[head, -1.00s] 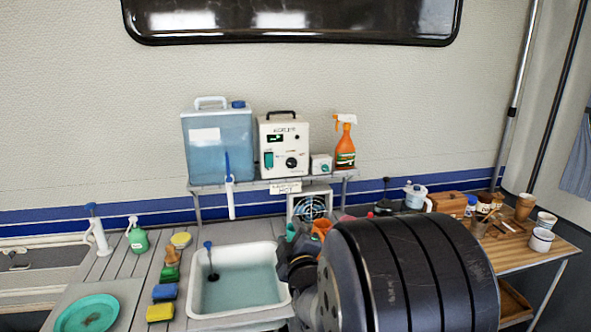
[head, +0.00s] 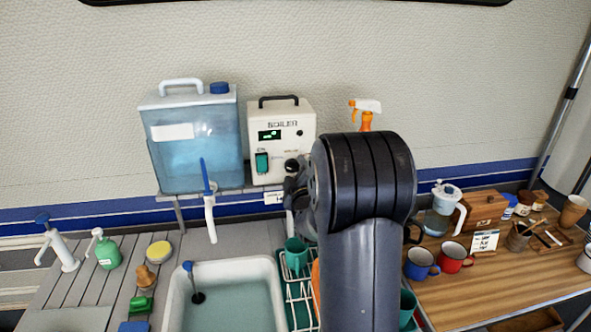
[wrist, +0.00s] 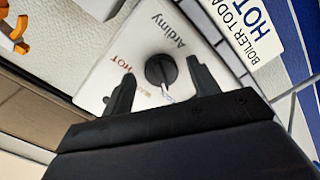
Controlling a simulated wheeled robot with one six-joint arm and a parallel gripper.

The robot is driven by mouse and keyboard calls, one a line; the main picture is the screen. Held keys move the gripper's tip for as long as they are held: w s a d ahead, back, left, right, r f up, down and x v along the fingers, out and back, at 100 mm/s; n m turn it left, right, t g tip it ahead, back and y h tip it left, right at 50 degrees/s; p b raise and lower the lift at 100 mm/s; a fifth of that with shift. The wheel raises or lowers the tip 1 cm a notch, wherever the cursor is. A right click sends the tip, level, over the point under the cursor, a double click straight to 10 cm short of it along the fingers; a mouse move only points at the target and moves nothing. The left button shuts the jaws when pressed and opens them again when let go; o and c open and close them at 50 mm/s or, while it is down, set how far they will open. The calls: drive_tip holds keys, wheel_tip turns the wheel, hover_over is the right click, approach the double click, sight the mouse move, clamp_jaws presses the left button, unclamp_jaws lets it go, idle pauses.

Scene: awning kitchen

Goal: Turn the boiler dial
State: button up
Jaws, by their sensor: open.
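The boiler (head: 282,127) is a white box with a black handle, a green display and a green switch, on the shelf against the wall. Its round black dial (wrist: 160,70) shows in the wrist view on the white front, with HOT and WARM printed beside it. The dial's white mark points toward the bottom of that picture, near WARM. My gripper (wrist: 162,85) is open, its two dark fingers on either side of the dial in the picture. I cannot tell whether they touch it. In the head view my arm hides much of the boiler's lower right.
A blue water container (head: 198,140) stands left of the boiler. A spray bottle (head: 366,112) stands to the right, partly behind my arm. A sign (wrist: 251,32) hangs below the boiler. The sink (head: 225,290) and mugs (head: 422,263) are below.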

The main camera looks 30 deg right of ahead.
drive_tip(key=shift+w, duration=0.15)
drive_tip(key=c, duration=1)
